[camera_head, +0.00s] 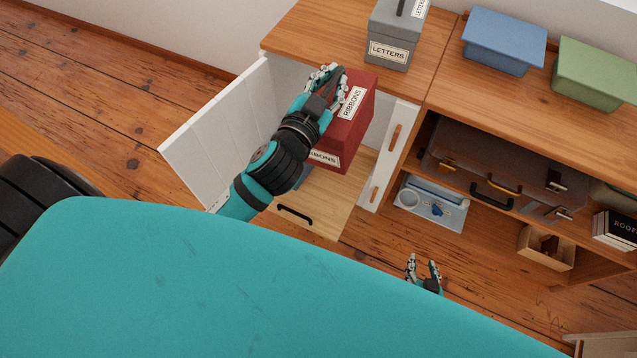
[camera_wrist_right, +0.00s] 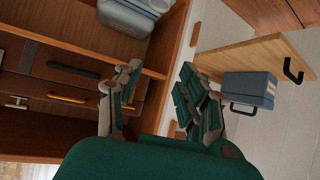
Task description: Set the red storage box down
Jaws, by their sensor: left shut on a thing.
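The red storage box (camera_head: 342,135) carries white RIBBONS labels and hangs tilted in the head view, in front of the open cabinet. My left gripper (camera_head: 338,88) is shut on it at its upper left side, and the hand hides part of the box. Below the box is a pale wooden pull-out tray (camera_head: 325,213) with a black handle; the tray also shows in the wrist view (camera_wrist_right: 240,55). My right gripper (camera_head: 424,268) is open and empty in front of the shelves; its spread fingers show in the wrist view (camera_wrist_right: 158,95).
A blue-grey box (camera_wrist_right: 250,88) with a handle sits on the pull-out tray. A white door (camera_head: 215,135) stands open at left. A grey LETTERS box (camera_head: 392,35), a blue box (camera_head: 503,40) and a green box (camera_head: 592,72) stand on the cabinet top. Floor shows at left.

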